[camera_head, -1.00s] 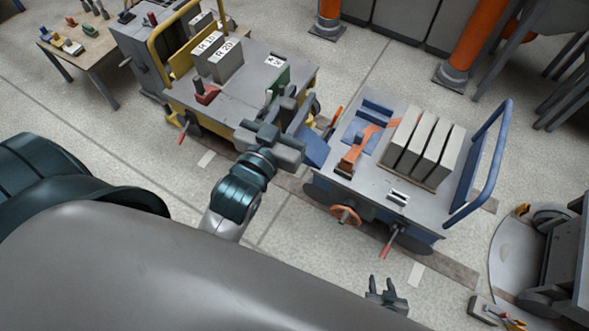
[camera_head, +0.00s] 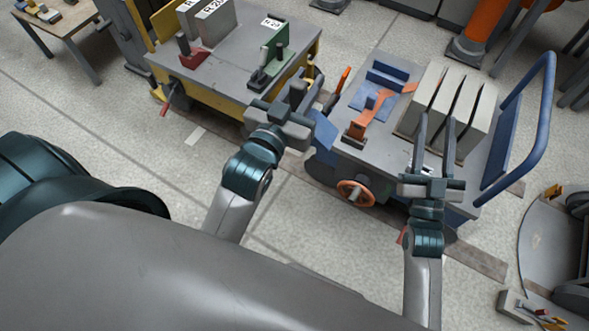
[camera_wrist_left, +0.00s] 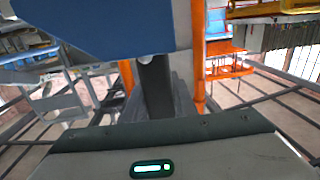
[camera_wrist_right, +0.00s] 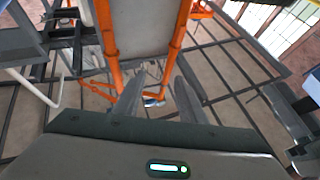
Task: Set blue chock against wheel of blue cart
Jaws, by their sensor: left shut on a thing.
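The blue cart (camera_head: 385,160) stands right of centre in the head view, its grey deck carrying a blue and orange fixture. An orange handwheel (camera_head: 356,193) is on its near side. Its road wheels are mostly hidden under the deck and behind my right arm. My left gripper (camera_head: 306,90) is raised in the gap between the two carts, shut on a blue block, apparently the blue chock (camera_head: 324,132). The block also fills the upper left of the left wrist view (camera_wrist_left: 110,25). My right gripper (camera_head: 435,130) is open and empty, fingers apart, in front of the blue cart's grey slabs.
A yellow cart (camera_head: 225,75) with a red chock-like piece (camera_head: 194,57) and a green piece (camera_head: 272,62) stands close on the left. Grey slabs (camera_head: 465,120) and a blue push handle (camera_head: 540,130) rise on the blue cart's right. Open floor lies in front.

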